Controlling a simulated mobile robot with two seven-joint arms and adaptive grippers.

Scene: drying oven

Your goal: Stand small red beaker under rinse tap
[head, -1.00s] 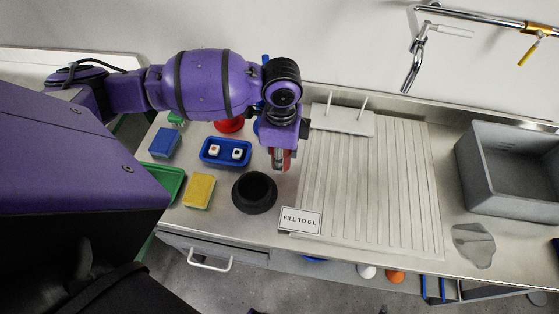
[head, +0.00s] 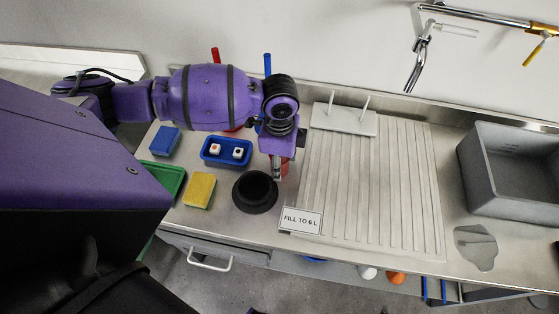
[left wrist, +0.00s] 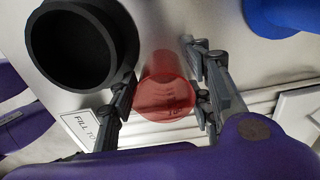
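The small red beaker (left wrist: 165,98) is translucent and stands on the steel worktop between the fingers of my left gripper (left wrist: 163,100). In the head view the beaker (head: 285,165) shows only partly behind the left gripper (head: 279,172), beside the black round pot. The left fingers are apart, one on each side of the beaker, with small gaps showing. The rinse tap (head: 417,62) is a chrome spout on the wall rail at the upper right, well away from the beaker. My right gripper is not in view.
A black pot (head: 255,192) stands close to the beaker. A ribbed drainboard (head: 370,190) with a "FILL TO 6 L" sign (head: 300,220) lies to the right, then a grey basin (head: 480,190). A blue tray (head: 208,160) and yellow sponge (head: 199,190) are on the left.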

